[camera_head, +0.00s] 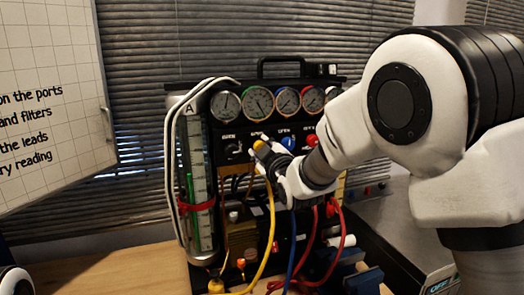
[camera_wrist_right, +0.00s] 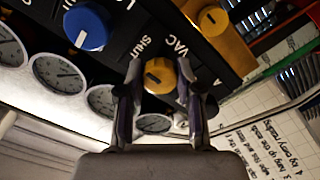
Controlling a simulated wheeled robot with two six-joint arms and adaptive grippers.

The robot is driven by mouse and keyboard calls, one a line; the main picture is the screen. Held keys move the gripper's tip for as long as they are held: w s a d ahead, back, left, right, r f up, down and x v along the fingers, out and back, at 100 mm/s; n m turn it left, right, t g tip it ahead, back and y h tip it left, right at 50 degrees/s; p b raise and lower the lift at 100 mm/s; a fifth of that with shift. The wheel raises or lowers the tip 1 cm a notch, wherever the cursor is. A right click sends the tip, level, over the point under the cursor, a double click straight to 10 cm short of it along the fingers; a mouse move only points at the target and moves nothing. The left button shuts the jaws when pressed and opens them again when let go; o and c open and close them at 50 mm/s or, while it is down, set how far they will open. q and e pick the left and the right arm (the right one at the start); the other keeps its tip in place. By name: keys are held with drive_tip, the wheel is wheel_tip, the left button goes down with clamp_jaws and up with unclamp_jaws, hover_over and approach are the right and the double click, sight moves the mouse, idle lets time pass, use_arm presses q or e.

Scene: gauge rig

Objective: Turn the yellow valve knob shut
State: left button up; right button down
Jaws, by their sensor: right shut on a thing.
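The yellow valve knob (camera_wrist_right: 159,75) sits on the black panel of the gauge rig, with a dark mark on its face and the words SHUT and VAC printed beside it. In the head view only a little of the yellow knob (camera_head: 259,145) shows past my gripper. My right gripper (camera_wrist_right: 160,88) has one finger on each side of the knob and is shut on it. In the head view my right gripper (camera_head: 266,149) reaches the panel from the right, below the gauges. My left gripper is out of view.
A blue knob (camera_wrist_right: 86,27) and a red knob (camera_head: 312,140) are on the same panel. Round gauges (camera_head: 258,101) line the top. Yellow (camera_head: 271,225), blue and red hoses hang below. A whiteboard (camera_head: 50,95) stands at the left. The wooden bench (camera_head: 130,275) is clear at front left.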

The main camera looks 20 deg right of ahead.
drive_tip(key=shift+r, duration=0.1)
drive_tip(key=c, duration=0.8)
unclamp_jaws()
drive_tip(key=shift+o, duration=0.2)
drive_tip(key=s, duration=1.1)
drive_tip(key=shift+s+d, duration=0.2)
drive_tip(key=shift+s, duration=0.2)
drive_tip(key=shift+s, duration=0.1)
